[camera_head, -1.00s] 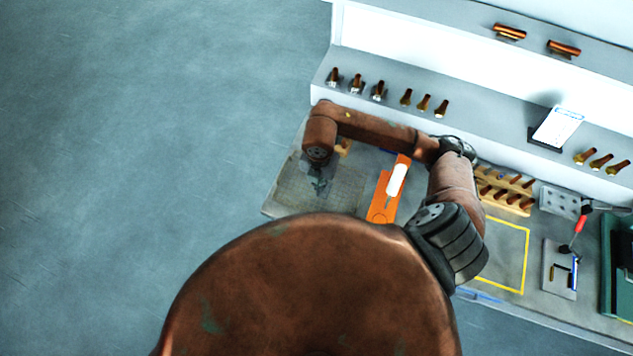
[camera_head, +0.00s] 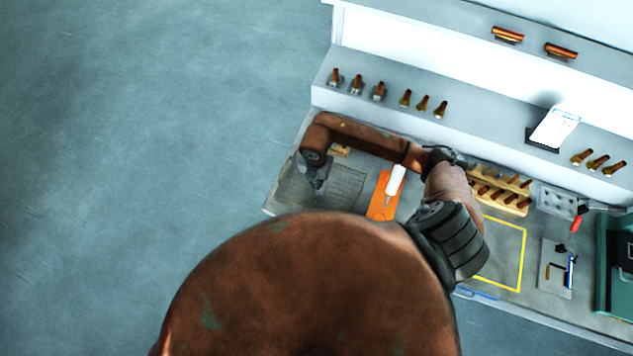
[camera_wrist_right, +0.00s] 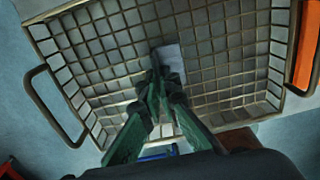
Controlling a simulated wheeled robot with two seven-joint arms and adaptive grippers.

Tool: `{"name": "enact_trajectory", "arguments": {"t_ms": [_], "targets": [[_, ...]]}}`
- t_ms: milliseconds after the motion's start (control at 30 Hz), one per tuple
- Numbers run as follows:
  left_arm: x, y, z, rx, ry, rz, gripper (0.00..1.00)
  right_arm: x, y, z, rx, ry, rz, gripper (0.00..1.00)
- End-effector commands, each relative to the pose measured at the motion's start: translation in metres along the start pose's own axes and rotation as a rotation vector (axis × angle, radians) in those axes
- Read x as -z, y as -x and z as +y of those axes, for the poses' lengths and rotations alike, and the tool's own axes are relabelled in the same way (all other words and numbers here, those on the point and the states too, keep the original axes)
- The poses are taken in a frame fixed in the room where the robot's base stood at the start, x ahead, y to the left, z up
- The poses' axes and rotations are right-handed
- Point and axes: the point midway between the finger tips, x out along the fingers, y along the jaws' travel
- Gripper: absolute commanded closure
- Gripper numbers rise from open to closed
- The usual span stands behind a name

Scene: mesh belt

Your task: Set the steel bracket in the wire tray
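The wire tray (camera_head: 345,187) lies at the left end of the bench, and its mesh floor and sloped walls fill most of the right wrist view (camera_wrist_right: 232,45). My right gripper (camera_head: 317,185) is over the left part of the tray. In the right wrist view its green fingers (camera_wrist_right: 165,82) come together on a small pale grey piece, the steel bracket (camera_wrist_right: 168,58), which shows past the fingertips against the mesh. Whether the bracket touches the tray floor I cannot tell. My left gripper is not in view.
An orange board (camera_head: 379,206) with a white bottle (camera_head: 396,180) lies just right of the tray. A wooden rack (camera_head: 502,192) and a yellow outlined area (camera_head: 500,255) are farther right. A shelf (camera_head: 455,120) with small brass parts runs behind. The tray's mesh around the bracket looks clear.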

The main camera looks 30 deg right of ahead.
Motion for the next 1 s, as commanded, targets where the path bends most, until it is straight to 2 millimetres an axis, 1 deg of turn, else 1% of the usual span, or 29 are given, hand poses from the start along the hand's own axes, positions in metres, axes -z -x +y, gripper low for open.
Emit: {"name": "enact_trajectory", "arguments": {"t_ms": [67,100,333,667,767,867,1000], "targets": [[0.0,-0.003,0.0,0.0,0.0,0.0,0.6,0.0,-0.003,0.0,0.0,0.0,0.0,1.0],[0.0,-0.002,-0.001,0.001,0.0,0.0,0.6,0.0,-0.002,0.0,0.0,0.0,0.0,0.95],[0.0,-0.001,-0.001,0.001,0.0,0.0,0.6,0.0,-0.002,0.0,0.0,0.0,0.0,0.79],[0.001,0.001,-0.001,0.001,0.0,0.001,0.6,0.0,0.001,0.0,0.0,0.0,0.0,0.78],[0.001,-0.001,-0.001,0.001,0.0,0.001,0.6,-0.001,0.009,0.001,-0.003,0.001,-0.001,0.78],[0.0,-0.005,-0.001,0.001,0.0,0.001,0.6,-0.001,0.024,0.001,-0.003,0.002,-0.003,0.78],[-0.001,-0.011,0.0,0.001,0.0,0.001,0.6,-0.001,0.054,0.001,-0.004,0.002,-0.005,0.78]]}}
